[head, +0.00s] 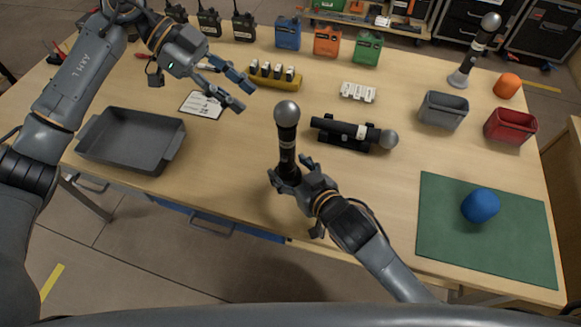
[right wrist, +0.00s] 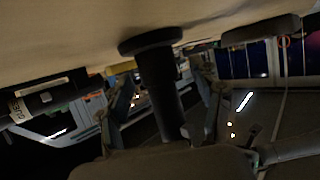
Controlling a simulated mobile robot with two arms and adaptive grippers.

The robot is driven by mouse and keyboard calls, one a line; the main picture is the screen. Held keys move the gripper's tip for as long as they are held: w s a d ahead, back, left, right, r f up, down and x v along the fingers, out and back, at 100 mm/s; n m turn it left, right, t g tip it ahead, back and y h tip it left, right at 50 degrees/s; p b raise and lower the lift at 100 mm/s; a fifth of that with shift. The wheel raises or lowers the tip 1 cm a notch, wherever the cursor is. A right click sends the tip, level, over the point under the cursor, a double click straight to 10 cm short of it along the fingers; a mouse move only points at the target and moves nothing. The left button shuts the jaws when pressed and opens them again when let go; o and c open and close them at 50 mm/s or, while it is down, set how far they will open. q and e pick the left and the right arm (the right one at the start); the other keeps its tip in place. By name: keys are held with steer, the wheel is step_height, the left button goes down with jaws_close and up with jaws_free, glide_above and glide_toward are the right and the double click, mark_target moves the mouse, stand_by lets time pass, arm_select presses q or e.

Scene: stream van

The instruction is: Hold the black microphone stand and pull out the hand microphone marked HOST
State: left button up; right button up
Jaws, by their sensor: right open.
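A hand microphone (head: 287,115) with a silver ball head stands upright near the table's front middle; its band's lettering is too small to read. Its black stand (right wrist: 158,75) shows in the right wrist view, upside down, with a round base on the table. My right gripper (head: 289,169) is open, its fingers on either side of the stand's post; contact is not clear. My left gripper (head: 243,97) is open and empty above the table, left of and beyond the microphone. Another microphone (head: 345,128) lies in a black cradle; a third (head: 481,42) stands at the back right.
A grey tray (head: 130,165) sits at the left front. A yellow block with batteries (head: 273,82), a white card (head: 201,105) and a white strip (head: 358,91) lie behind. Grey (head: 443,122) and red (head: 510,138) bins, and a green mat (head: 450,240) with a blue lump (head: 480,205), are right.

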mark_target(286, 128)
steer(key=shift+c, duration=0.4)
